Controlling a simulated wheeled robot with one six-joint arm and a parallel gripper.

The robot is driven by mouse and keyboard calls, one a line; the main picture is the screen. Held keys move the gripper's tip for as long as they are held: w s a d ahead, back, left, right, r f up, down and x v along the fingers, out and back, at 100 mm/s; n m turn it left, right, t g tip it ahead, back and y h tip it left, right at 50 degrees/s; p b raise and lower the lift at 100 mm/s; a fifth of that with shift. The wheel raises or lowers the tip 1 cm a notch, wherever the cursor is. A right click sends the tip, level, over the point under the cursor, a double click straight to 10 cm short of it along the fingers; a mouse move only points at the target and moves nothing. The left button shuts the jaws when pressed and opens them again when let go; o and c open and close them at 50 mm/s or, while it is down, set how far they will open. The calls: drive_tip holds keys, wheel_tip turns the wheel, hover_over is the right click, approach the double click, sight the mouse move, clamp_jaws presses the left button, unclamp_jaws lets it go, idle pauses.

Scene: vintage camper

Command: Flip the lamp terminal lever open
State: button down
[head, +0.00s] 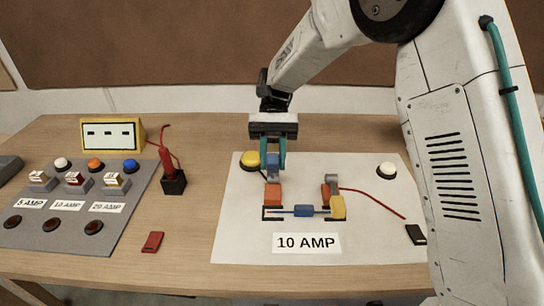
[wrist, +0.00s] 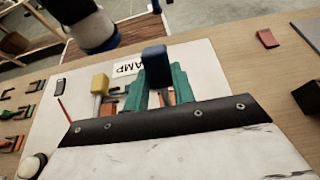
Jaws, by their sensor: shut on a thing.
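On the white board (head: 235,235), a blue-capped lever (head: 273,160) rises on a short metal stem behind an orange terminal block (head: 272,194). My gripper (head: 268,160) is shut on the blue cap, which shows between the teal fingers in the wrist view (wrist: 154,60). A second orange terminal block (head: 326,190) stands to the right, with a yellow-capped lever (head: 338,207) at its front; that yellow cap also shows in the wrist view (wrist: 99,84). No label saying lamp is readable. The lever's base is partly hidden by the fingers in the wrist view.
A blue component (head: 304,210) lies on a wire between the terminals. A yellow dome (head: 250,160) is close left of my gripper; a white dome (head: 387,170) is farther right. A red lead (head: 375,198) crosses the board. A grey switch panel (head: 75,205) lies left.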

drive_tip(key=c, duration=1.2)
unclamp_jaws()
drive_tip(key=shift+o, duration=0.2)
drive_tip(key=shift+r, duration=0.25)
drive_tip(key=r, duration=0.3)
drive_tip(key=shift+s+d+r, duration=0.1)
drive_tip(key=shift+s+r, duration=0.1)
drive_tip(key=shift+s, duration=0.05)
drive_tip(key=s+d, duration=0.2)
drive_tip(key=s, duration=0.5)
drive_tip(key=s+d+r, duration=0.1)
drive_tip(key=s+d, duration=0.1)
drive_tip(key=s, duration=0.5)
drive_tip(key=shift+s+d, duration=0.3)
drive_tip(key=shift+d, duration=0.1)
drive_tip(key=shift+r, duration=0.1)
